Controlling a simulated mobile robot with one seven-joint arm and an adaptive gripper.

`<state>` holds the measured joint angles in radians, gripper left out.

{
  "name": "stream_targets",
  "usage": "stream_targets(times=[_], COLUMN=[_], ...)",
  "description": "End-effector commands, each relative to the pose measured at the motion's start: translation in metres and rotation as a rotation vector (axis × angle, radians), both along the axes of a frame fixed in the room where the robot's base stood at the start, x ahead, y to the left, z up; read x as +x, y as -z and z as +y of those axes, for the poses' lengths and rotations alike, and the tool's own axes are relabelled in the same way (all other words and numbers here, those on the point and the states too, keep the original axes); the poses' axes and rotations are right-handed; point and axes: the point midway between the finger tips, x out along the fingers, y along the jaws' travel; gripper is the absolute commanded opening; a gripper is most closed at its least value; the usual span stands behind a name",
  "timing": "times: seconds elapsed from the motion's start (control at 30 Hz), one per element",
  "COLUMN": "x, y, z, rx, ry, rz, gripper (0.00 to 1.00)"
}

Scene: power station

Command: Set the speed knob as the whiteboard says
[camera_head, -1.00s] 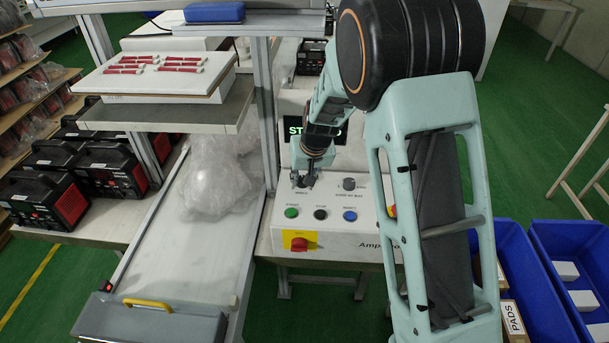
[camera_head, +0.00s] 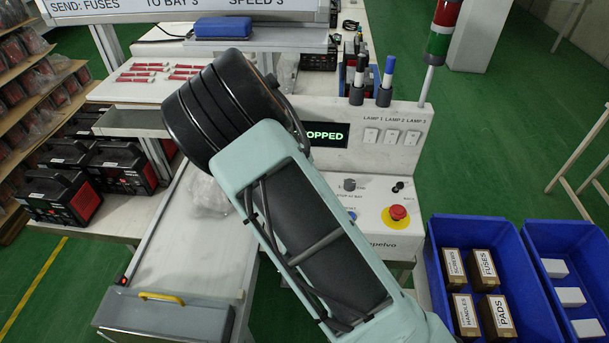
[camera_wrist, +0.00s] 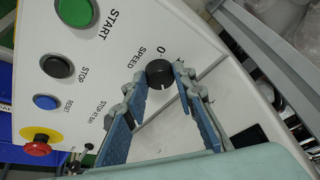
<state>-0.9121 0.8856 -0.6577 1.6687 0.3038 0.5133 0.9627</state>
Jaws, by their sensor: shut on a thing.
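The whiteboard (camera_head: 185,12) at the top of the head view reads "SEND: FUSES", "TO BAY 3" and "SPEED 3"; its top is cut off. The black speed knob (camera_wrist: 160,73) is on the white panel in the wrist view, beside the "SPEED" label and a "0" mark. My gripper (camera_wrist: 159,79) has its two blue-grey fingers on either side of the knob, shut on it. I cannot tell which setting the knob points at. In the head view my arm hides the gripper and this knob. The display (camera_head: 328,135) shows "OPPED", its left part hidden.
In the wrist view the panel has a green start button (camera_wrist: 75,12), a black stop button (camera_wrist: 57,66), a blue reset button (camera_wrist: 46,102) and a red emergency button (camera_wrist: 38,146). Blue bins (camera_head: 540,315) stand right.

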Motion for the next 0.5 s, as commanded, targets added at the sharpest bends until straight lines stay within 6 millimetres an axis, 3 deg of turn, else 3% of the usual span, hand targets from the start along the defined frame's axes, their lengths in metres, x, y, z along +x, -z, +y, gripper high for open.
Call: stream_targets(times=[0.5], x=[0.002], y=[0.0006], z=[0.0034], rx=[0.002], ry=[0.288], rz=[-0.001], gripper=[0.01])
